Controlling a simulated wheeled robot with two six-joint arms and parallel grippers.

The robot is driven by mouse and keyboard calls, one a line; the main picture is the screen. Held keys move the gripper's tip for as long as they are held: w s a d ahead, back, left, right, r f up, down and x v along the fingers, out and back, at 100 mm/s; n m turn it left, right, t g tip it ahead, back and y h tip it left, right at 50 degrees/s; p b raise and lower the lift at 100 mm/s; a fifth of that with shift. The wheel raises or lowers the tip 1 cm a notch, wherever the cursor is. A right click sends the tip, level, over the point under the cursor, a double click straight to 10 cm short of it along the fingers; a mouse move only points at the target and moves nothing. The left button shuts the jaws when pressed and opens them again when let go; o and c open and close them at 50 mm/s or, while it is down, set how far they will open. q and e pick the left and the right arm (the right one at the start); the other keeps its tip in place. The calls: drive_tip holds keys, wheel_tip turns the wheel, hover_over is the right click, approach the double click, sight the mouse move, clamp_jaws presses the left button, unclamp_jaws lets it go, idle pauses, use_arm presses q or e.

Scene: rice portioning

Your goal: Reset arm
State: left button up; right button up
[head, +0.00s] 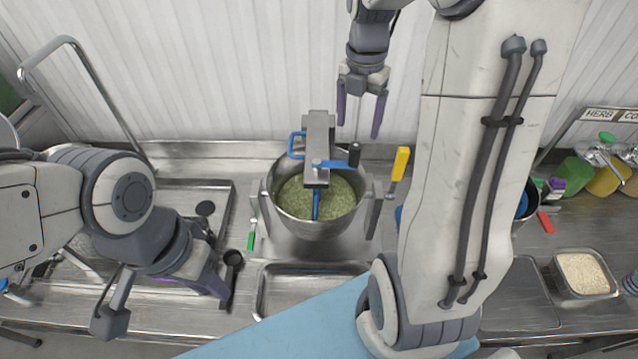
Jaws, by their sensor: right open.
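My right gripper (358,128) hangs in front of the white corrugated wall at the top middle. Its two purple fingers point down, are spread apart and hold nothing. It is above and behind the metal pot (310,228). My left gripper (218,288) is at the lower left, low over the steel counter near a black spoon (233,260). Its purple fingers are seen from the side and overlap, so the gap between them is hidden. The pot holds a green mixture (335,197), and a grey press with blue handles (319,148) stands over it.
An empty metal tray (262,292) lies before the pot. A green-handled tool (251,240) and a yellow-handled tool (401,163) flank the pot. A sink (232,185) is at left. A rice container (585,275) and herb bins (608,180) are at right. My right arm hides the middle right.

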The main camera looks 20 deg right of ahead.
drive_tip(key=s+a+f+m+b, duration=0.35)
drive_tip(key=a+f+b, duration=0.25)
drive_tip(key=a, duration=0.3)
drive_tip(key=s+a+f+m+b, duration=0.3)
drive_tip(key=a+f+m+b, duration=0.2)
drive_tip(key=a, duration=0.3)
drive_tip(key=s+a+f+m+y+b, duration=0.1)
drive_tip(key=s+a+f+m+b, duration=0.7)
drive_tip(key=s+f, duration=0.3)
drive_tip(key=shift+s+m+b, duration=0.3)
drive_tip(key=shift+s+m, duration=0.15)
drive_tip(key=shift+s, duration=0.7)
drive_tip(key=shift+f, duration=0.1)
